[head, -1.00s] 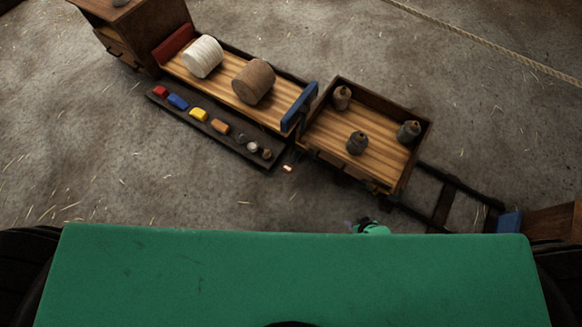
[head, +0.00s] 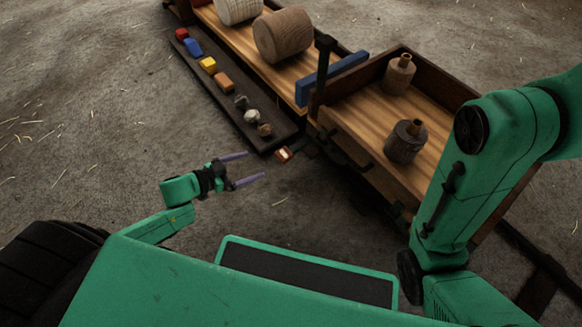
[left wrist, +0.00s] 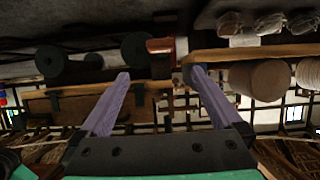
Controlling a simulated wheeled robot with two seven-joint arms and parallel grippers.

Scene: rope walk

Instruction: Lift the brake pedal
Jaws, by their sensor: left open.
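The brake pedal appears to be the small red-brown piece with a pale mark (head: 284,153), low at the side of the wagons near their coupling. It also seems to show in the left wrist view as a reddish-brown block (left wrist: 160,45) with a pale end, beyond the fingertips. My left gripper (head: 256,165) is open, its two purple fingers pointing towards the pedal from the left, with a small gap between. In the left wrist view the open fingers (left wrist: 160,73) have nothing between them. My right gripper is not in view.
A wooden wagon (head: 340,126) carries dark spools; a longer one (head: 271,72) carries large rolls. A dark side board (head: 233,110) holds several coloured blocks and small lumps. My right arm covers part of the near wagon. Bare floor lies left of the wagons.

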